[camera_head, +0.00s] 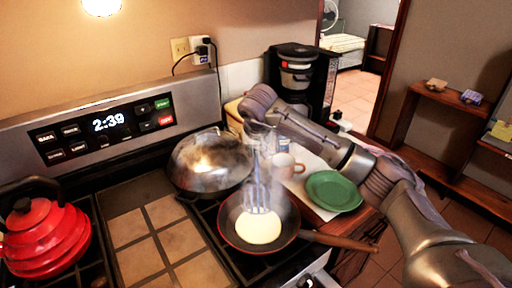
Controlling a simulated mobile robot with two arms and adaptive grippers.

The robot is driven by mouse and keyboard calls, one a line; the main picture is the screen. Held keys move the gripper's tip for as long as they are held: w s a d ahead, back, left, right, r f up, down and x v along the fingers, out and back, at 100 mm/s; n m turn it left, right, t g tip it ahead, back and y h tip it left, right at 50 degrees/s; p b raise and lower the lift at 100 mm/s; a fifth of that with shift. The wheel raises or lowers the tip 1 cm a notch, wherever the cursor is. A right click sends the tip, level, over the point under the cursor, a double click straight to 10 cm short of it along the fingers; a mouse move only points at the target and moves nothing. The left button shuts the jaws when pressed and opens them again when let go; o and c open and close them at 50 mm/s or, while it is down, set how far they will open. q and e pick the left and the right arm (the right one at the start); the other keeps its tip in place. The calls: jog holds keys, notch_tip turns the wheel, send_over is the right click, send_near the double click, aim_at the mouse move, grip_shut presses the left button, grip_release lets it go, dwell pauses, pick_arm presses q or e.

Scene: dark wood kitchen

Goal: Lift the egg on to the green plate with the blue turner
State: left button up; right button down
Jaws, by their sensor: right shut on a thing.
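The egg (260,231) is a pale, flat round in the dark frying pan (229,233) on the stove. The turner (256,197) has a slotted, pale blue-grey head that points down into the pan, with its lower edge at the egg's far edge. I cannot tell whether it touches the egg. My right gripper (259,137) is shut on the turner's upper part, above the pan; steam or haze blurs its fingers. The green plate (335,191) lies empty to the right of the pan, on a white surface. My left gripper is out of view.
The pan's wooden handle (340,241) points right, below the plate. A white mug (284,166) stands between pan and plate. A lidded pan (210,160) sits behind left, a red kettle (43,238) far left. A black coffee maker (297,80) stands at the back.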

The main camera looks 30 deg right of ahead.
aim_at(257, 172)
notch_tip(257, 172, down, 3)
jog(key=shift+a+f+b, duration=0.1)
jog(key=shift+b, duration=0.8)
jog(key=shift+s+a+r, duration=0.15)
jog(key=shift+s+r, duration=0.05)
jog(key=shift+s, duration=0.15)
jog(key=shift+s+a+p, duration=0.15)
jog(key=shift+s+a, duration=0.15)
jog(key=shift+s, duration=0.45)
jog(key=shift+s+a+p, duration=0.15)
jog(key=shift+s+a, duration=0.15)
jog(key=shift+s, duration=0.4)
jog(key=shift+s+a+p, duration=0.15)
jog(key=shift+s+a, duration=0.15)
jog(key=shift+s, duration=0.45)
jog(key=shift+s+a+r, duration=0.1)
jog(key=shift+r, duration=0.25)
notch_tip(257, 172, up, 9)
jog(key=w+p, duration=0.1)
jog(key=p, duration=0.4)
jog(key=shift+d+f+p, duration=0.2)
jog(key=shift+d+p, duration=0.05)
jog(key=shift+p, duration=0.15)
